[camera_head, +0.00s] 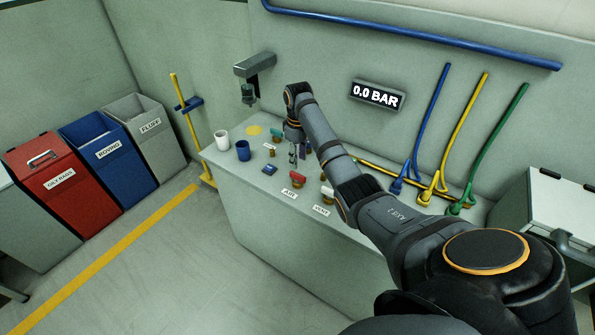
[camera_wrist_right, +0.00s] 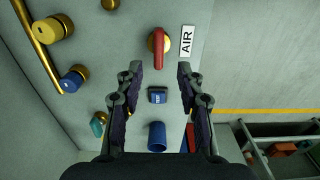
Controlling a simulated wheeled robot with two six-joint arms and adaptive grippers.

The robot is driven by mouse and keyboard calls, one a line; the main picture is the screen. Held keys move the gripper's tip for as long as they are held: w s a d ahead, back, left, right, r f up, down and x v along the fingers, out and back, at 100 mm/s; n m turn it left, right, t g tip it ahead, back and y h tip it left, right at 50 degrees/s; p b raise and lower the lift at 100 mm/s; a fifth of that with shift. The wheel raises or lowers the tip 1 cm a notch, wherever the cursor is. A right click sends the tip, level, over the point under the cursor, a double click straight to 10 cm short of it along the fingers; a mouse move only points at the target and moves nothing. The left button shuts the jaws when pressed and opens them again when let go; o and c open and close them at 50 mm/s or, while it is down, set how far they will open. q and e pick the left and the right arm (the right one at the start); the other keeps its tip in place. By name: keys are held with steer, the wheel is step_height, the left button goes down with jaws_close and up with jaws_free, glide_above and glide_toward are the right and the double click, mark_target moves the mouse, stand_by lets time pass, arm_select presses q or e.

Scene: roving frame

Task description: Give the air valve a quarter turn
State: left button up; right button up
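The air valve has a red bar handle (camera_wrist_right: 159,48) on a round brass base, beside the AIR label (camera_wrist_right: 187,41) in the wrist view. The handle lies across the base, pointing up and down in that view. In the head view the red handle (camera_head: 297,175) sits on the bench behind its AIR label (camera_head: 289,194). My right gripper (camera_head: 293,160) is above the bench, pointing down. In the wrist view its fingers (camera_wrist_right: 160,75) are spread apart with nothing between them, and the handle lies beyond the tips, apparently untouched. My left gripper is not in view.
A small blue block (camera_wrist_right: 157,96) and a blue cup (camera_wrist_right: 157,138) are near the gripper. A white cup (camera_head: 221,140) stands left on the bench (camera_head: 260,215). A wall display (camera_head: 377,95) reads 0.0 BAR.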

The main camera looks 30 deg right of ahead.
mark_target(298, 174)
steer(key=f, duration=0.4)
steer(key=f+p, duration=0.1)
steer(key=f, duration=0.2)
steer(key=shift+w, duration=0.3)
steer(key=shift+s+f, duration=0.1)
steer(key=shift+f, duration=0.35)
steer(key=shift+c, duration=0.4)
jaws_close()
